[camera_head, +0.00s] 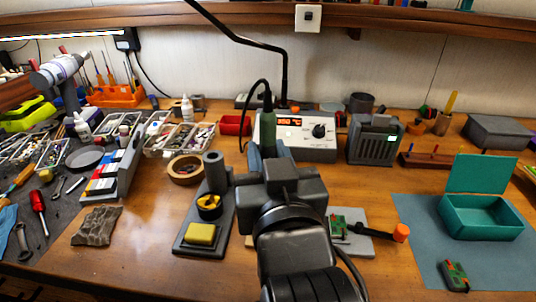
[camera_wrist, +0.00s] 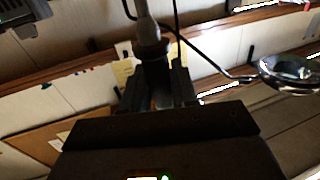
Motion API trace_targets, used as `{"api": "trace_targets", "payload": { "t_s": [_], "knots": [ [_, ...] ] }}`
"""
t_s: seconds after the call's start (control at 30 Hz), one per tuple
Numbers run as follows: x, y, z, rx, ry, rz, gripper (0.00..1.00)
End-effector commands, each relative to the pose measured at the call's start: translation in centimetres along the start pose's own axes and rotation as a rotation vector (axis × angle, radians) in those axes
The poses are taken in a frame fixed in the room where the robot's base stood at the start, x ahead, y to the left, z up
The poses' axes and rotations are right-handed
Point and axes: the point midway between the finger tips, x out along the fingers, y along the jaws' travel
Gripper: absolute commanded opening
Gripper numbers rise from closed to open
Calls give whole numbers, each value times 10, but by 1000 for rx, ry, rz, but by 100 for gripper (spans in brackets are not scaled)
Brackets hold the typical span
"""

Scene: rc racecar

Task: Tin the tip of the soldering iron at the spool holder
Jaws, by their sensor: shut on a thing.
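The iron's tip is hidden behind my gripper and arm in the head view. In the wrist view the iron (camera_wrist: 149,35) rises from between the dark jaws (camera_wrist: 158,88), and the tip does not show. I cannot pick out the spool holder with certainty; my arm covers part of the bench. The soldering station (camera_head: 320,148) stands behind my gripper with its display lit.
A dark stand (camera_head: 222,238) with a grey tube, brass wool and yellow sponge (camera_head: 201,234) is left of my arm. A board holder with an orange knob (camera_head: 400,232) is at right. A teal box (camera_head: 482,232) sits on a blue mat.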

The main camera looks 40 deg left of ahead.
Motion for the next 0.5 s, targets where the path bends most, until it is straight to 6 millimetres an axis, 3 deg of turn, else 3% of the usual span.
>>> {"api": "trace_targets", "payload": {
  "t_s": [0.5],
  "knots": [
    [0,0,6,0,1,1,2]
  ]
}}
